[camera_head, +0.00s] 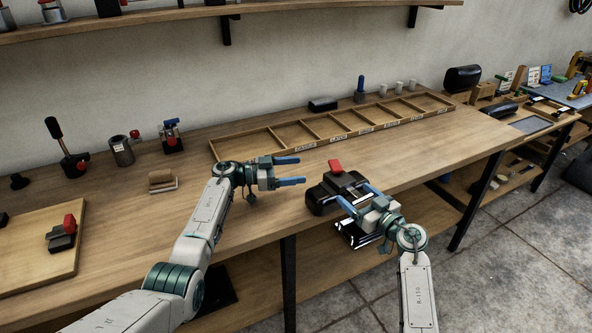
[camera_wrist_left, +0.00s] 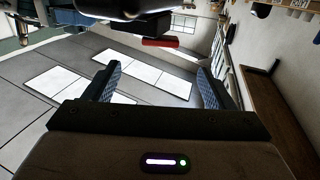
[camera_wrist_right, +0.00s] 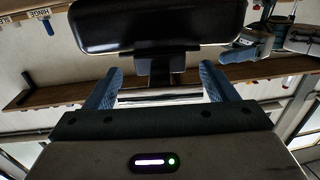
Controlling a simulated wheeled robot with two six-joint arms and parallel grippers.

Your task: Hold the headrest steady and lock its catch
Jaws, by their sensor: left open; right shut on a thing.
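The black headrest (camera_head: 321,200) is at the front edge of the bench, with its dark cushion filling the top of the right wrist view (camera_wrist_right: 155,28). Its red catch (camera_head: 336,166) sits on top, tilted; it also shows in the left wrist view (camera_wrist_left: 160,42). My right gripper (camera_head: 359,196) is shut on the headrest from the front right; the exact contact is partly hidden. My left gripper (camera_head: 290,170) is open and empty, left of the headrest, fingers pointing right toward it with a gap. Whether the catch is locked I cannot tell.
A shiny dark part (camera_head: 352,236) shows below the headrest. A long divided wooden tray (camera_head: 262,153) lies along the back of the bench (camera_head: 190,235). A board (camera_head: 28,262) with another red-levered part (camera_head: 64,232) lies at left.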

